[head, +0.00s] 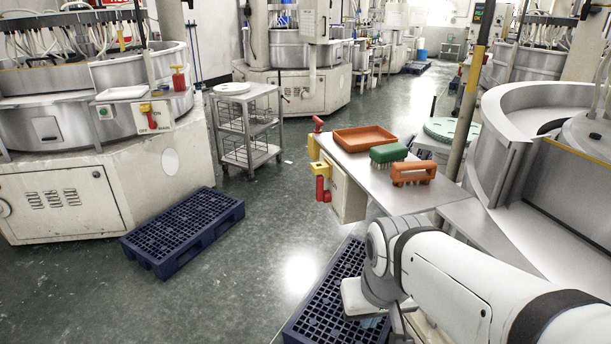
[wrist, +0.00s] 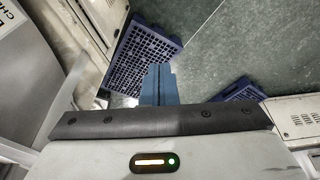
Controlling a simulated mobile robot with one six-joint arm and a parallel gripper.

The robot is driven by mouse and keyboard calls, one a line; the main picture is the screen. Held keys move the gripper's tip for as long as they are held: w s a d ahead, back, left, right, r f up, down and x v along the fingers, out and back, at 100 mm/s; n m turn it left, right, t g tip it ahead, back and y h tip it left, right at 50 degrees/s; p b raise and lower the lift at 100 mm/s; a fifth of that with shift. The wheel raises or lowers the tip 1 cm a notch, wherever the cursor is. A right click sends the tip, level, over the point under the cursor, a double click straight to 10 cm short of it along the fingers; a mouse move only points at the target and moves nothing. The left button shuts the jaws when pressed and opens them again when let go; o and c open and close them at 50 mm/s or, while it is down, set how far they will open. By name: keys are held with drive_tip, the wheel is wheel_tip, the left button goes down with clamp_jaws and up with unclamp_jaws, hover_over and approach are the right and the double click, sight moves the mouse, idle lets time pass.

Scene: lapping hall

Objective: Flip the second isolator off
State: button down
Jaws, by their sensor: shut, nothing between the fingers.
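Two isolators with yellow bodies and red handles are on the end of the grey bench in the head view. The far isolator (head: 314,147) has its red handle pointing up. The near isolator (head: 321,169) has its red handle hanging down. I cannot tell which one counts as second. My gripper is at the bottom of the head view, mostly hidden by my arm, low and nearer than the isolators. In the wrist view my gripper (wrist: 160,72) shows blue fingers, shut and empty, above the floor. No isolator shows in the wrist view.
The bench (head: 436,191) holds an orange tray (head: 364,138), a green brush (head: 388,153) and an orange brush (head: 413,173). A blue pallet (head: 322,315) lies below my arm, another (head: 184,231) at left. A wire-shelf trolley (head: 245,125) stands behind. Floor between is clear.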

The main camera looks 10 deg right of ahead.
sight(321, 187)
drive_tip(key=w+d+f+n+t+y+b, duration=0.1)
drive_tip(key=w+n+t, duration=0.4)
drive_tip(key=w, duration=0.7)
drive_tip(key=w+d+f+n+t+y+b, duration=0.1)
drive_tip(key=w+f+n+t+b, duration=0.2)
drive_tip(key=w+n+t, duration=0.2)
drive_tip(key=w+d+f+n+t+y+b, duration=0.2)
drive_tip(key=w+n+t, duration=0.3)
drive_tip(key=w+n, duration=0.5)
drive_tip(key=w+f, duration=0.1)
drive_tip(key=w, duration=0.7)
drive_tip(key=shift+w+n, duration=0.3)
drive_tip(key=shift+w, duration=0.05)
drive_tip(key=p+x, duration=0.2)
drive_tip(key=x, duration=1.2)
drive_tip(key=shift+f, duration=0.1)
